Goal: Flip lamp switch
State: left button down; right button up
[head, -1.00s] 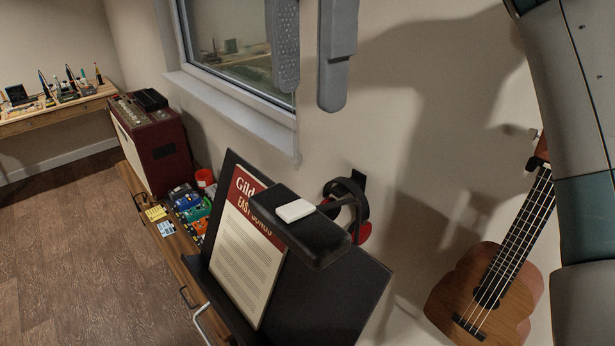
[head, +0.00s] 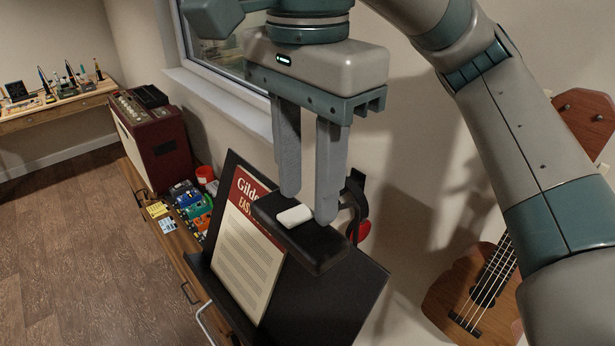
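A black lamp (head: 318,252) is at the top edge of a dark music stand. Its white switch (head: 294,216) sits on its upper face and looks slightly tilted compared with the lamp's top. My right gripper (head: 308,208) points down from above. Its two grey fingers stand apart with a gap between them, one at the back left of the switch and one at its right. The fingertips are at or just above the lamp's top; I cannot tell whether they touch the switch. My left gripper is not in view.
The music stand (head: 350,300) holds a song book (head: 245,250). Headphones (head: 358,210) hang on the wall close behind the lamp. A ukulele (head: 475,295) hangs at the right. A red amplifier (head: 155,140) and several coloured pedals (head: 195,208) stand on the wooden cabinet at the left.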

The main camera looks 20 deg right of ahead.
jog(key=shift+f, duration=0.3)
grip_shut()
jog(key=shift+s+a+r+t+h, duration=0.1)
jog(key=shift+a+t+h, duration=0.2)
jog(key=shift+h, duration=0.5)
jog(key=shift+s+a+r+t+h, duration=0.1)
jog(key=shift+a+t+h, duration=0.15)
jog(key=shift+h, duration=0.55)
jog(key=shift+d, duration=0.1)
